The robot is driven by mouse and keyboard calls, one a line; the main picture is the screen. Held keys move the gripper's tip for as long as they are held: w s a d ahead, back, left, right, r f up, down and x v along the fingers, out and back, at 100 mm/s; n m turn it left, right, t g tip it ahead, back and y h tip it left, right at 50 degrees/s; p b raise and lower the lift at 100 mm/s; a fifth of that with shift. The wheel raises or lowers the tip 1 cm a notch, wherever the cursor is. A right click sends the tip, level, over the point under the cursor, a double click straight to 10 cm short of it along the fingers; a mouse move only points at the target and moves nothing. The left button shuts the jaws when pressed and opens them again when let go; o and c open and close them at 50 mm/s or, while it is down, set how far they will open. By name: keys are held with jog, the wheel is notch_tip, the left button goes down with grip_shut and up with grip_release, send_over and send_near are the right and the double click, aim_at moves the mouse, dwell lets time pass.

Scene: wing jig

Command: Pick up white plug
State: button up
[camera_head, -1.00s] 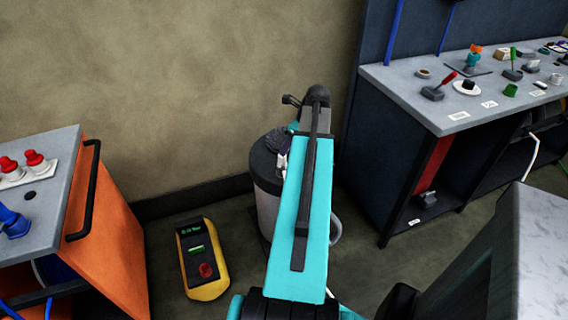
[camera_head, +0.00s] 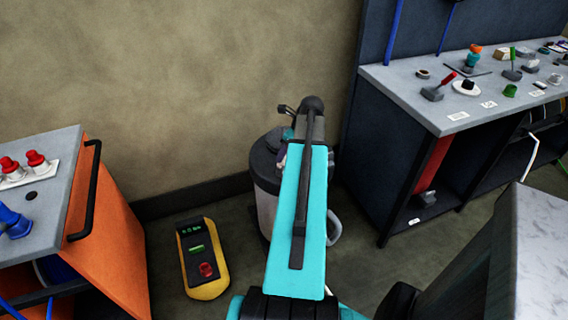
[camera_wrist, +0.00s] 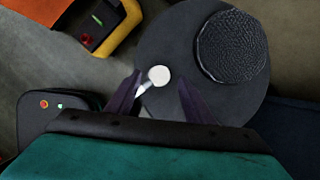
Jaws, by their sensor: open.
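The white plug (camera_wrist: 159,75) shows in the wrist view as a round white head with a short pale stem slanting to the lower left. It is over the dark round top (camera_wrist: 165,40) of a canister. My gripper (camera_wrist: 158,92) is open, with one dark finger left of the plug and one to its right. The plug's head is around or just beyond the fingertips, nearer the left finger. I cannot tell whether that finger touches the stem. In the head view my teal arm reaches over the canister (camera_head: 266,207) and hides the fingers.
A dark ribbed round part (camera_wrist: 233,45) rises from the canister top, right of the plug. A yellow box with buttons (camera_head: 203,258) lies on the floor left of the canister. An orange cabinet (camera_head: 120,240) stands left, a grey workbench (camera_head: 420,98) right, and the wall behind.

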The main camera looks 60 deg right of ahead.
jog(key=shift+p+x, duration=0.3)
jog(key=shift+x, duration=1.65)
jog(key=c, duration=1.1)
jog(key=shift+r, duration=0.1)
jog(key=shift+r+b, duration=0.4)
jog(key=shift+r, duration=1.1)
jog(key=s, duration=0.5)
jog(key=s+a+r+b, duration=0.1)
jog(key=s, duration=0.4)
jog(key=s+r+b, duration=0.1)
jog(key=s, duration=0.5)
jog(key=shift+a, duration=0.25)
jog(key=shift+w+r, duration=0.1)
jog(key=shift+r+p, duration=0.35)
jog(key=shift+p, duration=0.05)
jog(key=shift+r+p, duration=0.35)
jog(key=shift+p, duration=0.05)
